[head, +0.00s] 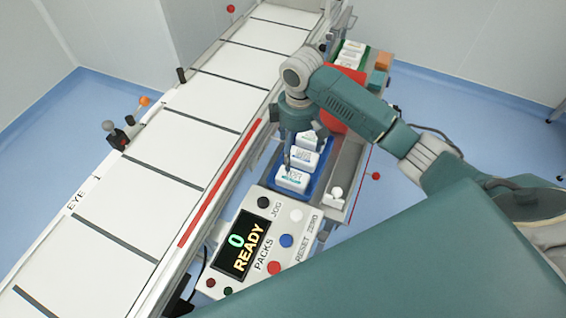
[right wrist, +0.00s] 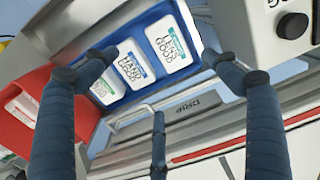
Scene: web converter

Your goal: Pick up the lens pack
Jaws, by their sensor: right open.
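White packs with printed labels lie in a row in a blue tray (head: 316,178). The nearest pack (head: 292,180) has a teal-marked label that seems to start with "LENS"; it is also in the right wrist view (right wrist: 168,45). Beside it lies a pack with a blue-marked label (right wrist: 134,65), then one with a green mark (right wrist: 104,90). My right gripper (head: 304,143) is open and empty over the tray. In the right wrist view its dark fingers (right wrist: 158,78) are spread in front of the packs. My left gripper is not in view.
A white conveyor (head: 150,180) with dark bars runs along the left. A red bin (head: 345,112) is behind the tray. A ledge marked "DRIP" (right wrist: 200,104) borders the tray.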

